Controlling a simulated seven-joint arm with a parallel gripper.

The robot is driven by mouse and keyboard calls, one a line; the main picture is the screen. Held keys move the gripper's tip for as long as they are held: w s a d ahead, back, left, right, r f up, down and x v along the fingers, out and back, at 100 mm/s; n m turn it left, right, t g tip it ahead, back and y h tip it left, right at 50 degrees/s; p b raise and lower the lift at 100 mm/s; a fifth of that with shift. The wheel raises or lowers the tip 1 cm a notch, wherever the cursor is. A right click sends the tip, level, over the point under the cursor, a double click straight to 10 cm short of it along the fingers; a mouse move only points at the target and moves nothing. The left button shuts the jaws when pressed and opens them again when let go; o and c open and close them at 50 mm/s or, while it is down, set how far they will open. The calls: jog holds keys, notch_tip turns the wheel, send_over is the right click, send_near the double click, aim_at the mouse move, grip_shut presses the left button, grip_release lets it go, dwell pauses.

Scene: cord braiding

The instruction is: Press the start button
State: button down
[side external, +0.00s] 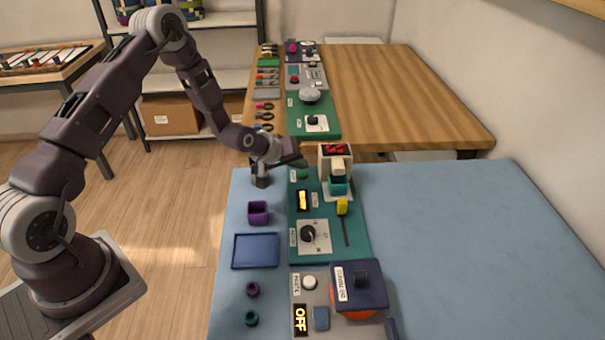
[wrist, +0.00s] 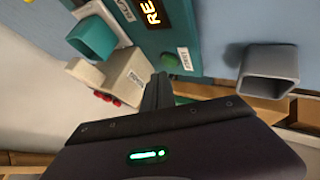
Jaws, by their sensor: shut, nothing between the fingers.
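The green start button (side external: 302,173) is at the far end of the teal panel (side external: 350,250), beside a lit display (side external: 302,200). In the wrist view the round green button (wrist: 170,60) shows beside its white label (wrist: 185,58), with part of the lit display (wrist: 150,12) reading "RE". My gripper (side external: 299,161) is shut and empty, just beyond the button end of the panel. In the wrist view its fingertips (wrist: 158,78) appear close below the button. I cannot tell whether they touch it.
A cream machine (side external: 335,160) with a teal cup (side external: 340,187) stands right of the button. A grey square cup (side external: 260,175) stands left of it. A purple cup (side external: 258,212), a blue tray (side external: 256,250) and a panel reading "OFF" (side external: 300,318) are nearer. The blue table's right side is clear.

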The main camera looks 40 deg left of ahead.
aim_at(300, 176)
jog(key=shift+f, duration=0.1)
dwell(0.5)
jog(key=shift+f, duration=0.3)
jog(key=shift+f, duration=0.4)
dwell(0.6)
jog(key=shift+r, duration=0.8)
jog(key=shift+r, duration=2.5)
